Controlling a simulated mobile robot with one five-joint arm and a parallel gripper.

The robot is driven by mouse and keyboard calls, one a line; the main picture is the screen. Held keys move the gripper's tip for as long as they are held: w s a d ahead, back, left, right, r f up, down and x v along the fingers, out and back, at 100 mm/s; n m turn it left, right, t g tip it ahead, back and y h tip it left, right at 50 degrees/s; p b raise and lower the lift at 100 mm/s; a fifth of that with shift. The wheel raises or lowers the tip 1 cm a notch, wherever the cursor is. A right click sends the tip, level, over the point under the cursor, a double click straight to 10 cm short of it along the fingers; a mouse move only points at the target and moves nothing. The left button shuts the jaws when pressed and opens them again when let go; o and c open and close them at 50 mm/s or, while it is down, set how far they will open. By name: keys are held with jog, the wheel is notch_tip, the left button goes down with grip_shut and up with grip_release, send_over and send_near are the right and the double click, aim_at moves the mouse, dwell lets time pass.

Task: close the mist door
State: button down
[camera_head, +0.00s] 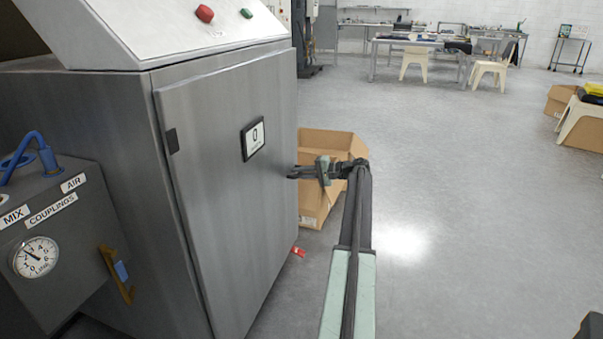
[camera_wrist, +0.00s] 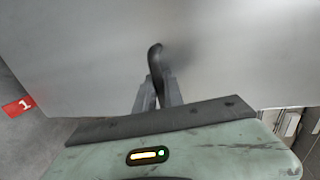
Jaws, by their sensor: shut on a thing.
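The mist door looks to be the large grey metal door (camera_head: 215,210) on the front of the cabinet at the left, with a small panel reading "0" (camera_head: 253,138) on it. I cannot tell whether it stands slightly ajar. In the wrist view the door's plain face (camera_wrist: 85,45) fills most of the picture. My gripper (camera_head: 293,173) is at the door's right side. In the wrist view my gripper (camera_wrist: 158,88) is shut on a dark curved handle (camera_wrist: 154,58) that stands out from the door face. The handle's lower part is hidden between the fingers.
A cardboard box (camera_head: 322,150) stands on the floor behind my gripper. A red tag (camera_head: 298,251) lies near the door's foot; it reads "1" in the wrist view (camera_wrist: 18,106). A couplings box with a gauge (camera_head: 37,257) is at the left.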

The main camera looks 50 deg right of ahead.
jog(key=shift+w+a+r, duration=0.1)
jog(key=shift+w+r, duration=0.05)
jog(key=shift+w, duration=0.5)
jog(key=c, duration=1.7)
grip_release()
jog(key=shift+d, duration=0.2)
jog(key=v, duration=0.3)
jog(key=p+v, duration=0.1)
jog(key=v, duration=0.4)
jog(key=shift+s+a+p, duration=0.1)
jog(key=shift+s+p, duration=0.3)
jog(key=shift+s, duration=0.1)
jog(key=shift+s+f, duration=0.1)
jog(key=shift+f, duration=0.15)
